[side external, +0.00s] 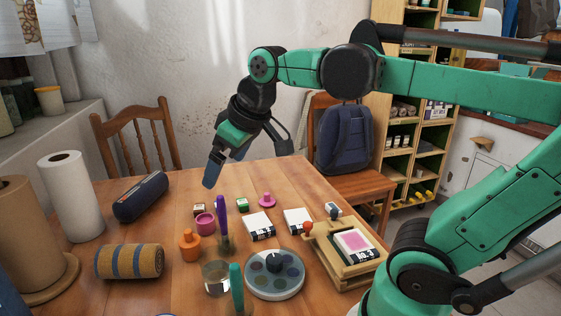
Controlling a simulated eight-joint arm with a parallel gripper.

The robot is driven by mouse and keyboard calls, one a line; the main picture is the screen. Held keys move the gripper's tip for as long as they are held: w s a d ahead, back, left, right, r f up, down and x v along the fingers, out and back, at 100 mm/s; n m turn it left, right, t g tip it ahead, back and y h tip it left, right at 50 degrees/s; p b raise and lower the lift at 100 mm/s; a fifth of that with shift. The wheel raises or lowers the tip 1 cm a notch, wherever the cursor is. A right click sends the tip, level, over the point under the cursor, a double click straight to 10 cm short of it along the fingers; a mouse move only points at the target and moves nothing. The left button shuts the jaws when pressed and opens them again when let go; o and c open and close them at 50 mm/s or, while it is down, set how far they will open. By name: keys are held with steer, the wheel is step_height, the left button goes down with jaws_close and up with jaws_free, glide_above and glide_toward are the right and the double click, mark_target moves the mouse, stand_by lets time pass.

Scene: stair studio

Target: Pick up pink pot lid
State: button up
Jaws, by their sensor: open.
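The pink pot lid (267,199), a small round disc with a knob on top, lies on the wooden table behind the white boxes. A pink pot (205,223) stands to its left, nearer the camera. My gripper (212,174) is open and in the air, up and to the left of the lid, apart from it. It points down and left with its blue-grey finger end. The view is side-on, so the gap between the fingers is hard to see. Nothing shows in its grasp.
A purple marker (221,214) stands upright near the pot. A small green box (242,205) sits just left of the lid; white boxes (259,226) lie in front. An orange bottle (190,245), a paint palette (274,274) and a wooden press (345,248) are nearer the camera.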

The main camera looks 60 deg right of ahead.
steer(key=w+d+r+n+g, duration=0.2)
steer(key=w+d+r, duration=0.1)
steer(key=w+d, duration=0.25)
steer(key=n+g, duration=0.4)
glide_above(267, 193)
step_height(267, 193, down, 7)
steer(key=shift+y, duration=0.3)
step_height(267, 193, down, 18)
steer(key=shift+r, duration=0.1)
steer(key=c, duration=1.3)
steer(key=shift+r, duration=0.15)
